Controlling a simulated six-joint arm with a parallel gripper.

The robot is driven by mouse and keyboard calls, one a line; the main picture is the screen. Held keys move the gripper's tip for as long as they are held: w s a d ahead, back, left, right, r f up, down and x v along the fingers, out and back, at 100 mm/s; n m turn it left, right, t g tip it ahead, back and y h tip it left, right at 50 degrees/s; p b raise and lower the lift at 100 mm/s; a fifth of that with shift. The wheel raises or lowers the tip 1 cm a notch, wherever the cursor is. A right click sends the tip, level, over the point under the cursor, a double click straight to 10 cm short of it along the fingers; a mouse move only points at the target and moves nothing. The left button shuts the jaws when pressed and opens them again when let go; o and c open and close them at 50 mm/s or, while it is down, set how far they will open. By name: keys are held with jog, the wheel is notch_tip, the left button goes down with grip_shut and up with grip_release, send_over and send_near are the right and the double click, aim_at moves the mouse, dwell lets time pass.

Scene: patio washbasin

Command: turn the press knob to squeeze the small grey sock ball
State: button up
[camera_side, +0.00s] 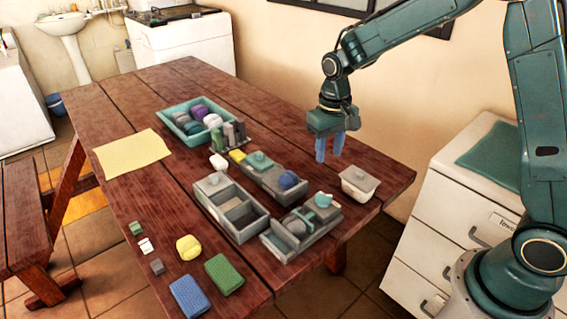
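A grey box-like press (275,244) stands near the table's right front edge. A teal round knob (323,200) sits at its right end. A grey rounded ball (296,226), seemingly the small grey sock ball, lies inside the press; its lower part is hidden by the walls. My gripper (329,152) hangs above the table's right side, pointing down, higher than the press and behind it. Its two blue fingers are apart with nothing between them. It touches neither the knob nor the ball.
A lidded white tub (359,183) stands right of the press. A grey compartment box (225,216) and a tray with a dark blue ball (288,180) are close by. A teal crate (170,126) holds several balls. Sponges (225,273) lie in front.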

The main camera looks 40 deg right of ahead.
aim_at(324, 195)
jog(key=n, duration=1)
jog(key=shift+f, duration=0.15)
jog(key=shift+f, duration=6.8)
jog(key=shift+c, duration=0.5)
grip_shut()
